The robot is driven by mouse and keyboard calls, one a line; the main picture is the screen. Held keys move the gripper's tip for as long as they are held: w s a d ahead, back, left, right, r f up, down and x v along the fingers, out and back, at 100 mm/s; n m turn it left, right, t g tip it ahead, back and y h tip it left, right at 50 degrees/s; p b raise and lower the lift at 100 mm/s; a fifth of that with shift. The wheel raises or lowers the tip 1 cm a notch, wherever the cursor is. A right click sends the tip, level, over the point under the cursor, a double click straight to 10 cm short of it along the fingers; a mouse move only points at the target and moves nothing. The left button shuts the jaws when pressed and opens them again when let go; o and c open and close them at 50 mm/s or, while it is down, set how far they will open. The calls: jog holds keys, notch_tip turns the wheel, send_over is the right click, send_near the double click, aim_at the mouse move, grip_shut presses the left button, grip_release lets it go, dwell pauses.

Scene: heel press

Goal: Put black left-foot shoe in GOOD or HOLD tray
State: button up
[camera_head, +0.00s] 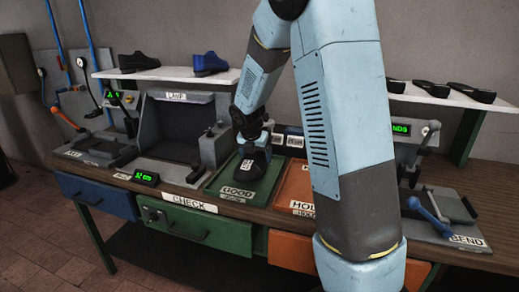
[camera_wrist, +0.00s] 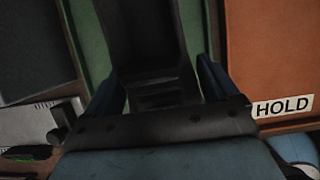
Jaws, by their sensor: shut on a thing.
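The black shoe (camera_head: 259,156) is in my gripper (camera_head: 252,141), low over the green GOOD tray (camera_head: 268,186); I cannot tell whether it touches the tray floor. A small white label shows on its near side. In the wrist view the dark shoe (camera_wrist: 143,40) lies between the two blue fingers of my gripper (camera_wrist: 160,90), with green tray surface (camera_wrist: 93,40) on its left side. The orange HOLD tray (camera_head: 294,182) is just right of the GOOD tray, partly hidden by my arm. It also shows in the wrist view (camera_wrist: 270,55) and looks empty there.
A grey LAMP booth (camera_head: 180,125) stands left of the GOOD tray. A green-lit display (camera_head: 146,178) sits at the bench front. A BEND fixture (camera_head: 445,222) with a blue lever is at right. A black shoe (camera_head: 139,61) and a blue shoe (camera_head: 210,63) stand on the left shelf.

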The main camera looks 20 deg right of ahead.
jog(key=shift+f, duration=2.3)
jog(key=shift+f, duration=0.3)
jog(key=o, duration=1.2)
